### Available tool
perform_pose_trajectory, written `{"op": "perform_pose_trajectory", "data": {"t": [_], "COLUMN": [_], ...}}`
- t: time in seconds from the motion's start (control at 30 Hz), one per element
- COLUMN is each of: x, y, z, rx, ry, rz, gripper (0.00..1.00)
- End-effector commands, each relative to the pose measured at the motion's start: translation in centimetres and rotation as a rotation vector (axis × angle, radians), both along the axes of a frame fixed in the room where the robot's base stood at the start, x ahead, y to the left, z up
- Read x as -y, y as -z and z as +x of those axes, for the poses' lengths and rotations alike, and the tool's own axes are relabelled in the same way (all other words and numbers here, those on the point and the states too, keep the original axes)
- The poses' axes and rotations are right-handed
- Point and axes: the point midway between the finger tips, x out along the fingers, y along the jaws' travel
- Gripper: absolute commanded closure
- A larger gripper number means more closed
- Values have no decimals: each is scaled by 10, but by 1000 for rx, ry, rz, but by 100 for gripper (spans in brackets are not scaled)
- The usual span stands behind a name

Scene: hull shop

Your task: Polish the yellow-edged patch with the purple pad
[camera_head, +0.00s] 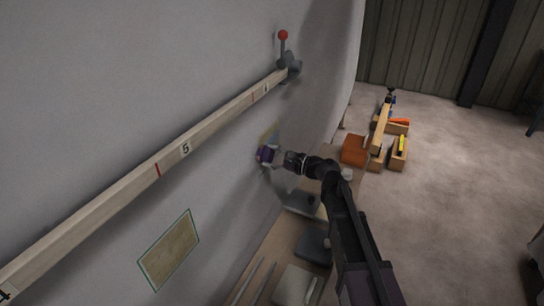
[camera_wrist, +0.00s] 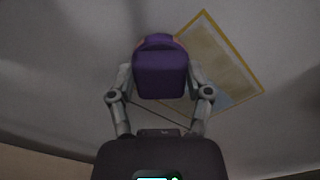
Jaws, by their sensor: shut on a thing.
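The purple pad (camera_wrist: 160,73) is held between the two fingers of my gripper (camera_wrist: 160,84) in the wrist view. The pad also shows small in the head view (camera_head: 265,153), close to the hull wall. My gripper in the head view (camera_head: 277,157) is shut on it. The yellow-edged patch (camera_wrist: 222,57) lies on the hull behind and to the right of the pad in the wrist view. I cannot tell whether the pad touches the hull.
A green-edged patch (camera_head: 169,249) is on the hull at lower left. A wooden rail (camera_head: 150,175) with numbers runs along the hull above, with a red-knobbed lever (camera_head: 283,45) at its end. An orange box (camera_head: 354,150) and wooden blocks stand at right. Open floor (camera_head: 450,190) lies beyond.

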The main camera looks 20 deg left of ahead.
Motion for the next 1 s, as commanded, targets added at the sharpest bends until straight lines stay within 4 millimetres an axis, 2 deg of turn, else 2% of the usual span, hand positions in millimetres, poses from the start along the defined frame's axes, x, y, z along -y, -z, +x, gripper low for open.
{"op": "perform_pose_trajectory", "data": {"t": [0.43, 1.0], "x": [-1, 0], "y": [-21, -20], "z": [0, 4], "rx": [0, 0], "ry": [-1, -1], "rz": [1, 1], "gripper": [77, 77]}}
